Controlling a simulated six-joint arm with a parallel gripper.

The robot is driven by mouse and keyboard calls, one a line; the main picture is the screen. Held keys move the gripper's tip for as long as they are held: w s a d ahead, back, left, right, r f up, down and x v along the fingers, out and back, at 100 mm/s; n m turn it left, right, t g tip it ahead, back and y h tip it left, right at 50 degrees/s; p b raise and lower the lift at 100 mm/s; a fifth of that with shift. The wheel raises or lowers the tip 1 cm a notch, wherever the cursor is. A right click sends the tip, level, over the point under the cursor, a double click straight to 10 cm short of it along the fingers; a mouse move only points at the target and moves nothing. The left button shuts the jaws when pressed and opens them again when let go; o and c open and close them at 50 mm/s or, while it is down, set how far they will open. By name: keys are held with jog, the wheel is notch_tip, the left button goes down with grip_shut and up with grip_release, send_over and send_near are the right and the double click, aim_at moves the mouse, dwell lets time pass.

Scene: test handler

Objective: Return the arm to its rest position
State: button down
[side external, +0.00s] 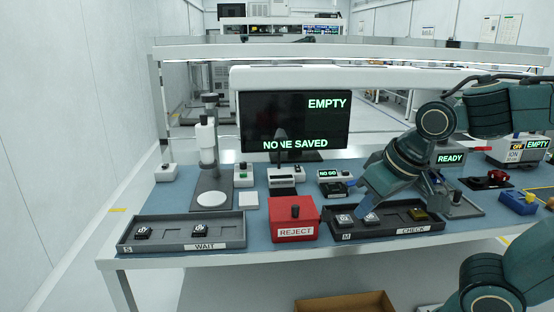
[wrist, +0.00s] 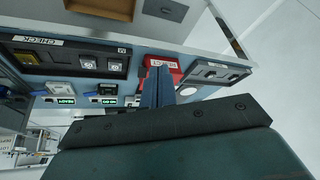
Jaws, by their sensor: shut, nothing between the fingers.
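My gripper (side external: 369,212) is shut with nothing between its fingers. In the side view it points down and left, and its tips appear in front of the CHECK tray (side external: 393,232) near a dark chip (side external: 344,220). A second dark chip (side external: 365,217) is partly overlapped by it. In the wrist view the closed blue fingers (wrist: 158,75) overlap the red REJECT box (wrist: 176,66), and the CHECK tray (wrist: 60,50) lies to their left. I cannot tell the height of the tips above the bench.
The WAIT tray (side external: 180,246) holds two dark chips at the left. The REJECT box (side external: 291,232) stands between the trays. A yellowish chip (side external: 417,214) sits in the CHECK tray. A monitor (side external: 293,118), a stand with a round plate (side external: 208,160) and small instruments stand behind.

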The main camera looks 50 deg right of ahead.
jog(key=s+n, duration=0.1)
jog(key=s+r+n, duration=0.1)
jog(key=s, duration=0.2)
jog(key=shift+s+a+r+n+y, duration=0.1)
jog(key=shift+a+r+n+y, duration=0.2)
jog(key=shift+r+n+y, duration=0.1)
